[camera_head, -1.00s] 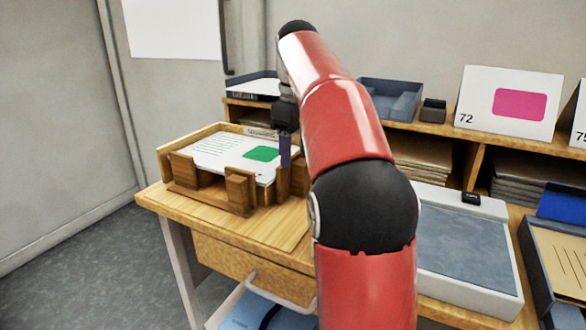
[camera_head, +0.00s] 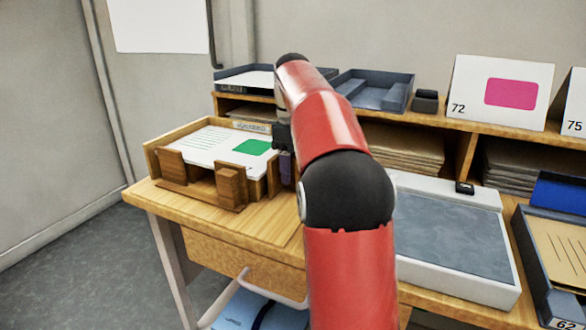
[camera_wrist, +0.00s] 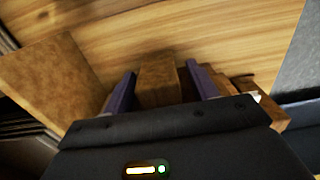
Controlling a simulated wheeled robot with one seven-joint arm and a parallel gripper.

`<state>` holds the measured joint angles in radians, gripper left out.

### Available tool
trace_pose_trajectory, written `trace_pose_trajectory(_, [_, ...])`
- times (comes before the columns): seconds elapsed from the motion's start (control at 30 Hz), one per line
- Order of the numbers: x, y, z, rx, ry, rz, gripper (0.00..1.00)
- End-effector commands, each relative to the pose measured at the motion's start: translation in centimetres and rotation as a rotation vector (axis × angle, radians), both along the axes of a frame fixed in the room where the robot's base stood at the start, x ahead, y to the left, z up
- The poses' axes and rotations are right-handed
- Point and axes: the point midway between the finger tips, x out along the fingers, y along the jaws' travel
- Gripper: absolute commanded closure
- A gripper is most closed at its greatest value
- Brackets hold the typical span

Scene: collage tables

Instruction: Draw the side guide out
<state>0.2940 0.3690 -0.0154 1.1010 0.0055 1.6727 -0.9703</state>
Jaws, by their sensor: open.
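A wooden collating tray (camera_head: 150,160) stands on the left end of the table. It holds a stack of white sheets (camera_head: 205,143) with a green patch on top. The side guide seems to be the wooden block at the tray's right end; in the head view it is mostly hidden by my arm. My gripper (camera_head: 286,168) is low at that end. In the wrist view my purple fingers (camera_wrist: 160,70) are apart, one on each side of a wooden block (camera_wrist: 158,88), likely the side guide. I cannot tell whether they touch it.
Wooden front posts (camera_head: 230,187) rise at the tray's near side. A grey-topped device (camera_head: 447,240) lies right of my arm. Behind is a shelf with dark trays (camera_head: 375,90) and a card marked 72 (camera_head: 500,93). The tabletop in front of the tray is clear.

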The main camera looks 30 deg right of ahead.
Motion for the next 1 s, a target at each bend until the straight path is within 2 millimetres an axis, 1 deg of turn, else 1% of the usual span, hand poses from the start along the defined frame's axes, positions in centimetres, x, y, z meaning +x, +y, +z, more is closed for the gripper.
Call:
trace_pose_trajectory(0.27, [0.0,0.0,-0.2,0.0,-0.001,0.0,0.42])
trace_pose_trajectory(0.3, [0.0,0.0,-0.2,0.0,-0.001,0.0,0.43])
trace_pose_trajectory(0.73, [0.0,0.0,-0.2,0.0,-0.001,0.0,0.99])
trace_pose_trajectory(0.87, [-0.1,-0.1,-0.2,0.0,0.0,0.0,1.0])
trace_pose_trajectory(1.0, [-1.4,-1.2,-0.2,-0.001,-0.001,-0.003,1.0])
